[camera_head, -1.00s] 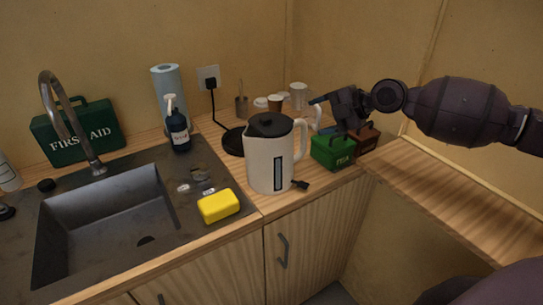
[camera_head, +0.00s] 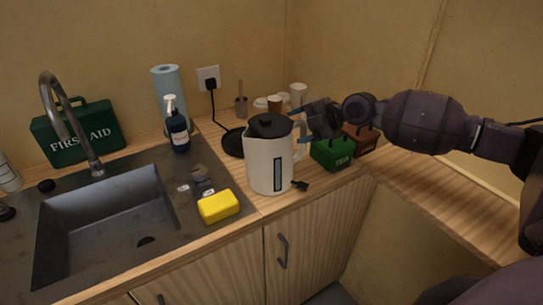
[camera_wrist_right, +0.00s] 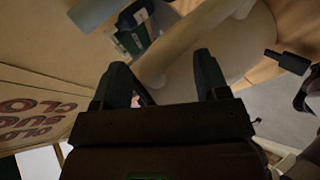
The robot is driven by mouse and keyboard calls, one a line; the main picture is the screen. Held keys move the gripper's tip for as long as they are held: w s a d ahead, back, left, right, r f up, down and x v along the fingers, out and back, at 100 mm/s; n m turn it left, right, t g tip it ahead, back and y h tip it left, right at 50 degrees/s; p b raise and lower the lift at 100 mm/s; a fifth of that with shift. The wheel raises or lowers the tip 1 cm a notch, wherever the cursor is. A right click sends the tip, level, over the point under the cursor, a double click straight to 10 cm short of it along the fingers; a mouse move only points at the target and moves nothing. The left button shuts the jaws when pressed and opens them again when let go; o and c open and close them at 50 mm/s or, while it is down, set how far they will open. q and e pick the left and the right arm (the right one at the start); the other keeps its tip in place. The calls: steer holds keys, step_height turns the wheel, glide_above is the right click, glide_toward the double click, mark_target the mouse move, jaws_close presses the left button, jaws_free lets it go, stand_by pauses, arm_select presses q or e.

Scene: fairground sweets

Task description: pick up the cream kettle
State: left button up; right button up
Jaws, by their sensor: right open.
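The cream kettle (camera_head: 264,165) stands upright on the wooden counter, with a dark lid and a dark level window on its front. Its handle is on the right side, partly hidden by my right gripper (camera_head: 300,127). That gripper is at the upper part of the handle with its jaws apart. In the right wrist view the open fingers (camera_wrist_right: 163,78) lie on either side of the cream handle (camera_wrist_right: 188,42), with the kettle body (camera_wrist_right: 238,48) behind it. I cannot tell whether a finger touches the handle. My left gripper is not in view.
A green tea box (camera_head: 331,153) and a brown box (camera_head: 361,140) stand just right of the kettle. Cups (camera_head: 298,94) are behind. A yellow sponge (camera_head: 218,206) lies at the front left, beside the sink (camera_head: 105,215). A soap bottle (camera_head: 178,130) stands further left.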

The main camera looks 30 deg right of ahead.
steer(key=c, duration=1.1)
steer(key=shift+f, duration=0.1)
jaws_close()
steer(key=shift+s, duration=0.1)
